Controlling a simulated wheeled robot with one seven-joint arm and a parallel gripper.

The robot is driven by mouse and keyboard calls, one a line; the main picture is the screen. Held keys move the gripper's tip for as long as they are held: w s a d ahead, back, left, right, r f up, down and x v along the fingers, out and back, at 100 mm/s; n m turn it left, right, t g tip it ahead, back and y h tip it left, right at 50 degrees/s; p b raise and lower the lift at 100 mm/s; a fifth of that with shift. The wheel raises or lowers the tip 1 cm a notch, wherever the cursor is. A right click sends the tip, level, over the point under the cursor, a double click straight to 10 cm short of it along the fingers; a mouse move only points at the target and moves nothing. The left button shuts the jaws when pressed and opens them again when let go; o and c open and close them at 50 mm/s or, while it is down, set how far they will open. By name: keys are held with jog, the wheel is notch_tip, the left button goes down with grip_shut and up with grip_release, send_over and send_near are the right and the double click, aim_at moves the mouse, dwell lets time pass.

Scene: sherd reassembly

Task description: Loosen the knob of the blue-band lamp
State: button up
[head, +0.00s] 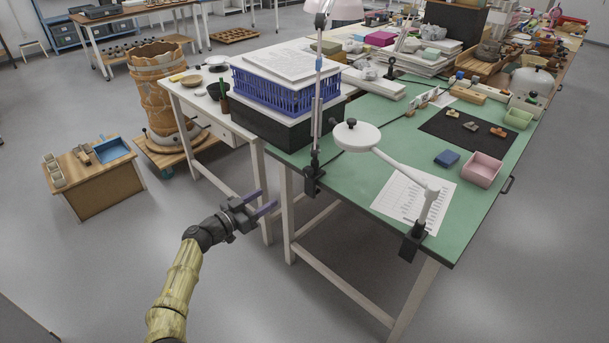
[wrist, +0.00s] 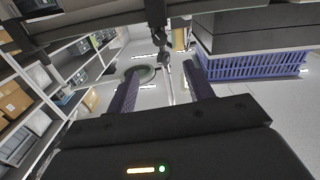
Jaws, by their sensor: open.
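A tall lamp clamped to the front left corner of the green table has a pale post (head: 316,135) with a bluish stretch on it. Which one is the lamp's knob I cannot tell.
A second white lamp (head: 356,136) is clamped further right. A blue crate (head: 270,92) on a black box stands behind the first lamp. Table legs (head: 288,215) stand close right of my gripper. A low wooden cabinet (head: 105,187) is at left. The floor around my arm is clear.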

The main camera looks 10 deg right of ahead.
aim_at(306, 174)
jog(key=x, duration=1.6)
jog(key=shift+w+d+p, duration=0.25)
jog(key=shift+p, duration=0.05)
jog(key=c, duration=1)
jog(key=shift+o, duration=0.2)
jog(key=shift+f, duration=0.1)
